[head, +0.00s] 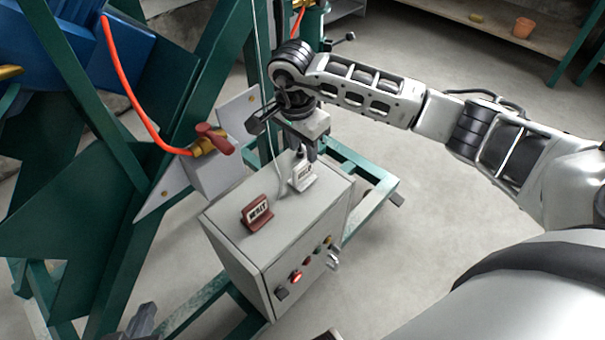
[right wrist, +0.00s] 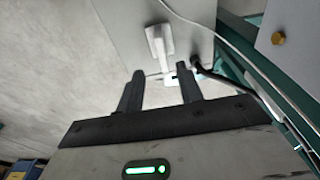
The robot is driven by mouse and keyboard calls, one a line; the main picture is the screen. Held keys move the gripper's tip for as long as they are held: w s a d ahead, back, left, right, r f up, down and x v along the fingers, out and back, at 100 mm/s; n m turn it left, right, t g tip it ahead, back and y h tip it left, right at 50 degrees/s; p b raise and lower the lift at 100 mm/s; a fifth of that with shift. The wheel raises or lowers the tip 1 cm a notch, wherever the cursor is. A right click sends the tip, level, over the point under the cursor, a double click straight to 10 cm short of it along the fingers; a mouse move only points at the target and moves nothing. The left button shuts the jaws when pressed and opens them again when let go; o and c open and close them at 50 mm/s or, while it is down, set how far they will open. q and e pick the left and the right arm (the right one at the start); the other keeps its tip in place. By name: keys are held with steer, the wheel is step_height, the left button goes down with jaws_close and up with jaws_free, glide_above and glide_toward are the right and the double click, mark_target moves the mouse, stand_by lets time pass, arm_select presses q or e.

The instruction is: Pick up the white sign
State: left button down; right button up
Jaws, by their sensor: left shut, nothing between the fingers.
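The white sign (head: 303,177) stands on top of the grey control box (head: 228,215), towards its far right corner. It has dark lettering on its face. My right gripper (head: 306,150) is just above and behind the sign, pointing down. In the right wrist view, its two fingers (right wrist: 159,80) are apart and nothing is gripped. The white sign (right wrist: 160,42) shows there beyond the fingertips, in line with the gap. A dark piece of my left gripper (head: 143,320) shows at the lower left edge of the head view, shut and empty.
A dark red sign (head: 257,215) stands on the box, left of the white one. Buttons (head: 297,276) are on the box front. Green frame beams (head: 95,110) and an orange hose (head: 130,90) stand at left. A thin pale cable hangs beside my right gripper. The floor at right is clear.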

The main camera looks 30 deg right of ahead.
mark_target(303, 164)
steer(key=shift+w+d+f, duration=0.1)
steer(key=shift+w+f, duration=0.05)
steer(key=shift+f, duration=1.6)
steer(key=shift+w+d+f, duration=0.1)
steer(key=shift+f, duration=1.6)
jaws_close()
